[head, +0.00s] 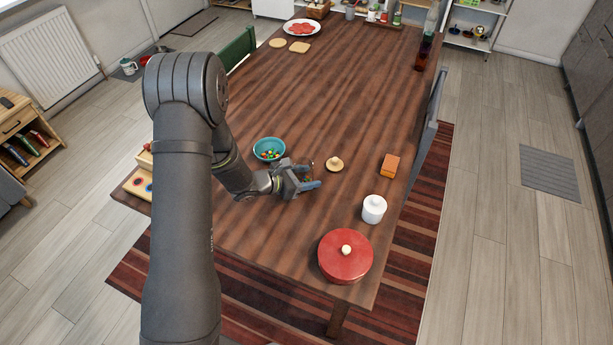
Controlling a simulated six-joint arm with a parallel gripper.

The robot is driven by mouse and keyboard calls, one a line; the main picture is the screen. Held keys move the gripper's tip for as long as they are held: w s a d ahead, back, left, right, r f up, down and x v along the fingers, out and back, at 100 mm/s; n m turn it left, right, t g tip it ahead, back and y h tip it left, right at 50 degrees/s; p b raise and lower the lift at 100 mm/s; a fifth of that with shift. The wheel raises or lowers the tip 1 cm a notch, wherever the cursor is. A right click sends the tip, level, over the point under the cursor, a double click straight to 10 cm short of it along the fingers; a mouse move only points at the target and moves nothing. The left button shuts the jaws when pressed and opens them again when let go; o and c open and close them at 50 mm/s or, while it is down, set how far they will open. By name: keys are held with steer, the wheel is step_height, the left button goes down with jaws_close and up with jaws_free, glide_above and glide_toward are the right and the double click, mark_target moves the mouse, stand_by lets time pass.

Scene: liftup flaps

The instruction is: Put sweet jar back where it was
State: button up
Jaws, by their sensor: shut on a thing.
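My gripper (311,181) is low over the wooden table, right of and nearer than a teal bowl. It is shut on a small glass-like jar (307,169), most likely the sweet jar, which is mostly hidden by the fingers. I cannot tell whether the jar touches the table or what is in it. The teal bowl (269,150) holds several colourful sweets. A round wooden lid with a knob (335,164) lies on the table just right of my gripper.
An orange-brown block (390,165), a white lidded pot (374,209) and a red round lidded container (345,257) stand along the right and near side. A plate (302,28) and bread-like slices (299,47) are far off.

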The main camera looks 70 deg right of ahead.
steer(key=shift+f, duration=0.15)
steer(key=o, duration=1.1)
steer(key=v, duration=1.2)
steer(key=shift+d, duration=0.15)
steer(key=x, duration=1.2)
steer(key=shift+r, duration=1.35)
